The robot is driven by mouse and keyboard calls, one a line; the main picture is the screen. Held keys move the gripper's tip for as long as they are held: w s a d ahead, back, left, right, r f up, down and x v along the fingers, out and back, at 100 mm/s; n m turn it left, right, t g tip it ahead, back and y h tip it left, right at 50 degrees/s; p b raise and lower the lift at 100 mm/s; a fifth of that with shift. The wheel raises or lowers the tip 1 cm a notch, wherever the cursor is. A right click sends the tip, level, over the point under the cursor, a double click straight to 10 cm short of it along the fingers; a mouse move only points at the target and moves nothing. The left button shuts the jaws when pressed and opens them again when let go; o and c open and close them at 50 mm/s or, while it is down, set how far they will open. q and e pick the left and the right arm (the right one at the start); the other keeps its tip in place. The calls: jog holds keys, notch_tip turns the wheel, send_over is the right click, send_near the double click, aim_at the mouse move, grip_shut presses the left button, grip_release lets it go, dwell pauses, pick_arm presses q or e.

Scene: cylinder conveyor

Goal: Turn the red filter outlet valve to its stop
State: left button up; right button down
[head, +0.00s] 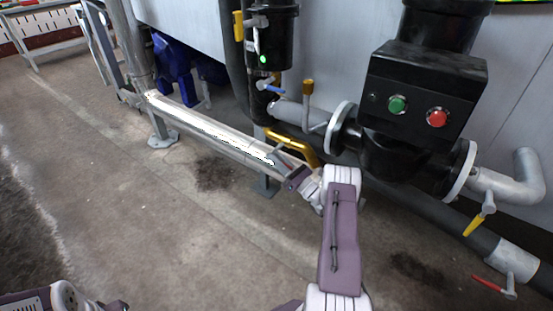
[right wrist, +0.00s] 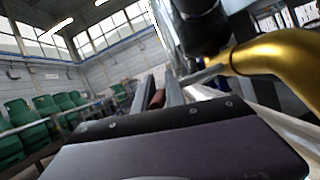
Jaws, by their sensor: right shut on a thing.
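My right gripper (head: 277,161) reaches in beside a yellow pipe, below the black canister. In the right wrist view, its two grey fingers (right wrist: 165,93) are shut on a small red piece (right wrist: 157,98), which looks like a valve handle. The rest of this handle and its valve body are hidden in both views. Another red lever (head: 494,288) sits on the grey pipe at the lower right, away from the gripper. Part of my left arm shows at the bottom left edge; its fingers cannot be made out.
The yellow pipe (head: 292,140) runs close beside the right gripper and looms large in the wrist view (right wrist: 275,55). The black canister (head: 268,40) hangs above. A black box (head: 425,88) with green and red buttons stands right. Floor at left is clear.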

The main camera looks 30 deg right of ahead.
dwell(0.9)
jog(key=r+g+p, duration=0.1)
jog(key=g+p, duration=0.1)
jog(key=p, duration=0.4)
jog(key=shift+w+r+h, duration=0.1)
jog(key=shift+r+h, duration=0.2)
jog(key=shift+a+f+g+p, duration=0.1)
jog(key=shift+g+p, duration=0.2)
jog(key=shift+p, duration=0.05)
jog(key=shift+f, duration=0.35)
jog(key=c, duration=1.4)
grip_release()
